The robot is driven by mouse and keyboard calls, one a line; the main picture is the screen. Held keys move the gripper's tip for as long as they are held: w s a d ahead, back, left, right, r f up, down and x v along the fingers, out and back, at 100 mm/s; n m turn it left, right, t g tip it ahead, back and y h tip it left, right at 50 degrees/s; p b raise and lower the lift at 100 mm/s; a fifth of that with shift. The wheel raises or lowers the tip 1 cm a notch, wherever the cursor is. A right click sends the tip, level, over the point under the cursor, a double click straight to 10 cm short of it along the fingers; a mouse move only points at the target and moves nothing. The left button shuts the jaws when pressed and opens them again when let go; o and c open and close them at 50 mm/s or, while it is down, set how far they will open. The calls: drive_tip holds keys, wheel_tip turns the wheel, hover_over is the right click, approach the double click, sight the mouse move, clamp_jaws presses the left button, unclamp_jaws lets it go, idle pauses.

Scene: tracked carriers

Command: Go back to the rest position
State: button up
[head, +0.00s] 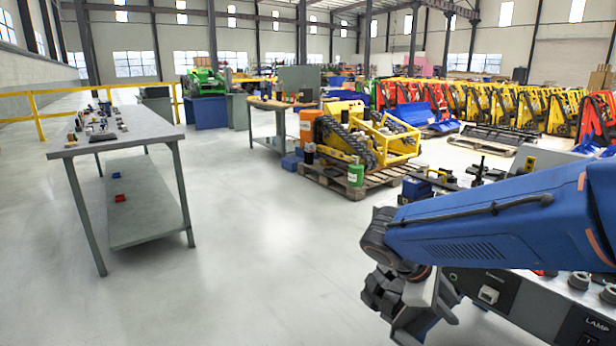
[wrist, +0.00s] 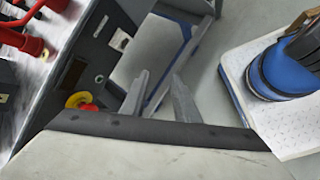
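My gripper (head: 412,318) hangs at the lower right of the head view, at the end of my blue arm. It is beside a grey control panel (head: 520,300) with switches and a LAMP label. In the wrist view my gripper (wrist: 160,84) shows two grey fingers standing apart, with nothing seen between them. A dark panel face (wrist: 92,62) with a red and yellow knob (wrist: 83,101) lies just left of the fingers. No rest position is marked in either view.
A grey table (head: 120,135) with small parts stands at the left. A yellow tracked machine (head: 345,140) sits on a pallet (head: 335,180) ahead, with a green canister (head: 356,172) by it. The floor (head: 250,240) between is clear. A blue round object (wrist: 277,75) is right in the wrist view.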

drive_tip(key=s+a+r+m+t+y, duration=0.1)
drive_tip(key=s+m+t+y, duration=0.3)
drive_tip(key=s+m+y, duration=0.4)
drive_tip(key=shift+s+a+r+m, duration=0.15)
drive_tip(key=shift+s+a+m, duration=0.3)
drive_tip(key=shift+s+m, duration=1.7)
drive_tip(key=shift+s+n, duration=0.55)
idle(0.8)
